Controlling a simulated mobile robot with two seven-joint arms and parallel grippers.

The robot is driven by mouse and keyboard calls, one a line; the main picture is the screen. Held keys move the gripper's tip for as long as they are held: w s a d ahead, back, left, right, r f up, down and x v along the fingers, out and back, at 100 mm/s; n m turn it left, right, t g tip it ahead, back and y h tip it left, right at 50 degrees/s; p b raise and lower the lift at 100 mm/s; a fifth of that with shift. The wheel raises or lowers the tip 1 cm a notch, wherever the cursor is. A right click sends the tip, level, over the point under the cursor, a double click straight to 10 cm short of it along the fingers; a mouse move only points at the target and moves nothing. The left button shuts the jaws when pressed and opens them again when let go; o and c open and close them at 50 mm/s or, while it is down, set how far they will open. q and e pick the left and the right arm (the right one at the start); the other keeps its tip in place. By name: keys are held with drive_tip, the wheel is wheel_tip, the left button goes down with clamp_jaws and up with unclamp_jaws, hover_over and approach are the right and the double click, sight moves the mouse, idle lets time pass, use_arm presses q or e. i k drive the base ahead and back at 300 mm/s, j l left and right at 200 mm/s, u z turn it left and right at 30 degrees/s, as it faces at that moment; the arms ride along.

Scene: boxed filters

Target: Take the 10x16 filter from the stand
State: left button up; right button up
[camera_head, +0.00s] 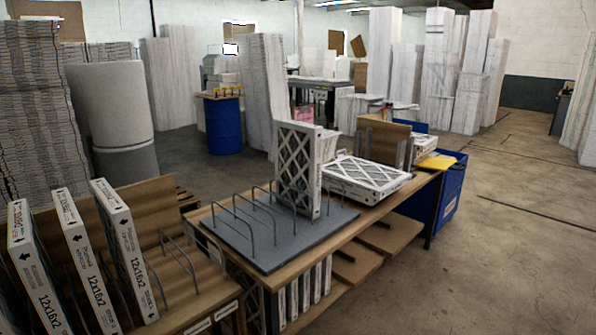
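An upright filter (297,168) with a white frame and a diamond lattice face stands at the far right end of a grey stand (262,250). Its size print is too small to read. The stand is a flat grey board with several wire hoops (232,222), and the slots to the left of the filter are empty. No filter here can be read as 10x16. Neither of my grippers is in view.
A wooden table (350,222) bears the stand. Flat filters (365,178) lie stacked just right of the upright one. At the lower left, filters printed 12x16x2 (125,250) stand in a wooden rack (200,292). A blue bin (452,190) is at the table's far end. Floor at right is clear.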

sight(298, 145)
drive_tip(key=i+l+z, duration=0.2)
drive_tip(key=i, duration=0.2)
drive_tip(key=i+l+z, duration=0.2)
drive_tip(key=i, duration=0.25)
drive_tip(key=k+j, duration=0.05)
